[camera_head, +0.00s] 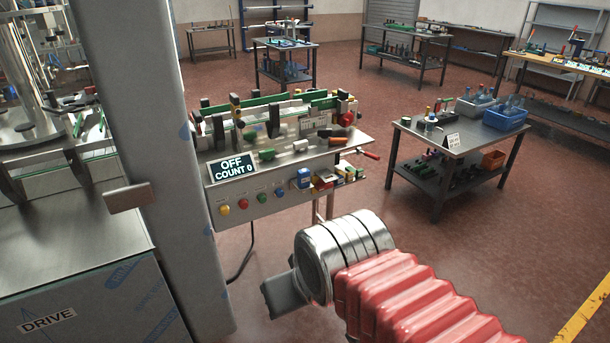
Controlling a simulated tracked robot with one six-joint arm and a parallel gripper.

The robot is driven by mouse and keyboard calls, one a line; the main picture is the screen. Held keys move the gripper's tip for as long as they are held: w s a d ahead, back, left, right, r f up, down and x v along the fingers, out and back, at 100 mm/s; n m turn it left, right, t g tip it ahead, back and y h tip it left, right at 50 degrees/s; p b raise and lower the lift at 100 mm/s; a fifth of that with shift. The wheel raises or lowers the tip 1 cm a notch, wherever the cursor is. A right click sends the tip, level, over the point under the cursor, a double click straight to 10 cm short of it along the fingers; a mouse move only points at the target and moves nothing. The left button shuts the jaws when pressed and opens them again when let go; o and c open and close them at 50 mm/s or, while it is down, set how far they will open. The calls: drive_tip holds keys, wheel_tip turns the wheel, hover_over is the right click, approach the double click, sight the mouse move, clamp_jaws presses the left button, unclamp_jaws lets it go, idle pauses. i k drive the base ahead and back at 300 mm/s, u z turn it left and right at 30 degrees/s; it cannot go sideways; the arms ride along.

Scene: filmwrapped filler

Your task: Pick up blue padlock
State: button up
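A small blue item with a pale label, which looks like the blue padlock (303,178), is at the front edge of the control bench (230,208), right of the row of coloured buttons. A red item and yellow and green pieces sit just to its right. My arm, with red bellows and a metal cuff, reaches in from the lower right. The dark grey end of my gripper (282,296) is in front of and below the bench, well apart from the blue item. Its fingertips are not clear, and I see nothing held.
A tall grey post (150,150) and a machine marked DRIVE (85,300) stand on the left. A red-handled lever (370,155) sticks out from the bench. Red floor lies clear between bench and table.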

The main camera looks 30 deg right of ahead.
sight(303, 174)
drive_tip(key=u, duration=0.05)
drive_tip(key=i, duration=1.3)
